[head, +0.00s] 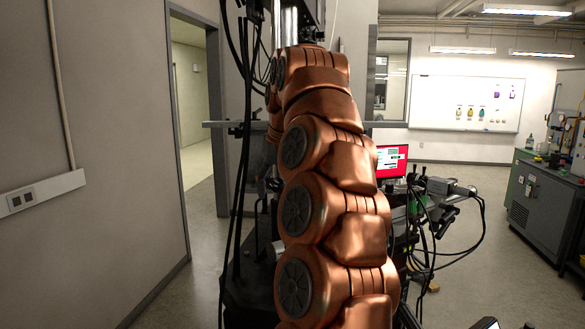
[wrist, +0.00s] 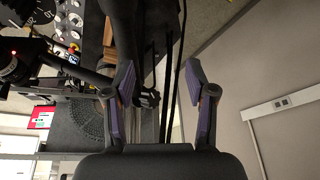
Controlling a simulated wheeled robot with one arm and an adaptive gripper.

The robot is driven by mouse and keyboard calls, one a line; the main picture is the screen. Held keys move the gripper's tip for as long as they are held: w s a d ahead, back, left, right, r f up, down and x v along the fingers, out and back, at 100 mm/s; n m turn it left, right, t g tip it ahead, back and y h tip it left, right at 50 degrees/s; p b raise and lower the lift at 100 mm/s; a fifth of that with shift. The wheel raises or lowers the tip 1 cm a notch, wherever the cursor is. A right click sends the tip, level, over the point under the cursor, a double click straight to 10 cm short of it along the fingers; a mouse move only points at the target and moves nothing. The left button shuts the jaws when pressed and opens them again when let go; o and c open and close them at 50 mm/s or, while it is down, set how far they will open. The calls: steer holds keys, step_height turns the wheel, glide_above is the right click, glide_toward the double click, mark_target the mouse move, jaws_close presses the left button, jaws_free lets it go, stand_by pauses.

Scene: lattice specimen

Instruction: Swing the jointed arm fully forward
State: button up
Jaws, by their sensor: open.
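In the wrist view, my gripper (wrist: 160,75) is open, its two purple-padded fingers wide apart with nothing held between them. A dark bar with a joint-like end (wrist: 122,30) runs down from the top edge beside the left finger. I cannot tell for certain that it is the jointed arm of the task, or whether it touches the finger. In the head view, my copper arm fills the middle and hides my gripper and much of the dark rig (head: 262,270) behind it.
A red-screened monitor (head: 391,160) and a grey device with cables (head: 450,188) stand right of my arm. Black cables (head: 240,120) hang at the left, near a doorway (head: 196,110). A dark cabinet (head: 545,215) stands at far right. Floor (head: 485,250) is open before it.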

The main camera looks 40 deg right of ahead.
steer(key=shift+m, duration=0.6)
steer(key=d, duration=0.1)
steer(key=d+r, duration=0.1)
steer(key=s+d+r, duration=0.1)
steer(key=d, duration=0.1)
steer(key=b+x, duration=0.1)
steer(key=x, duration=0.1)
steer(key=shift+d+f, duration=0.1)
steer(key=shift+f, duration=0.3)
steer(key=shift+w+d+f+p, duration=0.2)
steer(key=shift+w+f+p, duration=0.05)
steer(key=shift+w+p, duration=0.05)
steer(key=shift+p+x, duration=0.55)
steer(key=shift+x, duration=1.6)
steer(key=shift+c, duration=0.2)
jaws_close()
